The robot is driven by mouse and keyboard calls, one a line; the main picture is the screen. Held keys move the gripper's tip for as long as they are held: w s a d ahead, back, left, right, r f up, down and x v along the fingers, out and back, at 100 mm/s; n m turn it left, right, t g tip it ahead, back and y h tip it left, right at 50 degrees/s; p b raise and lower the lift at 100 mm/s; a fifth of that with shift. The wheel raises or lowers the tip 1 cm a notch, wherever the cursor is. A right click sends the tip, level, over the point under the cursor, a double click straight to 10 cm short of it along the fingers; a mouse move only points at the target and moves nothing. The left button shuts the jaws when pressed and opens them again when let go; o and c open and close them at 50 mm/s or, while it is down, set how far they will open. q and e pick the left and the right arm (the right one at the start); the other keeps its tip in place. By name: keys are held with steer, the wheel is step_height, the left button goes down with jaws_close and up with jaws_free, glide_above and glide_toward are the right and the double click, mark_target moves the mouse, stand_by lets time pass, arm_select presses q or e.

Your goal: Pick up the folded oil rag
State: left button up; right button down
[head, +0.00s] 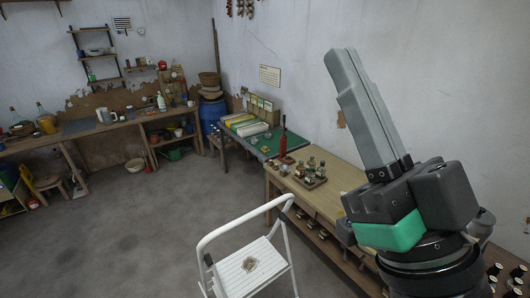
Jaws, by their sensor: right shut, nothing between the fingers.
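My right gripper (345,58) is large in the right half of the head view. Its grey fingers point up and are shut together with nothing between them. I cannot make out a folded oil rag for certain. A small brownish patch (250,264) lies on the top of the white step stool (270,252) at the bottom centre; I cannot tell whether it is a cloth or a stain. The gripper is well apart from it, up and to the right. My left gripper is not in view.
A wooden bench (335,180) with a tray of small bottles (310,178) runs along the right wall, partly hidden by my right arm. A green-topped table (262,146) stands beyond it. A workbench (90,128) lines the back left. The grey floor (130,215) is open at left.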

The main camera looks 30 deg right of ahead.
jaws_free()
stand_by(0.5)
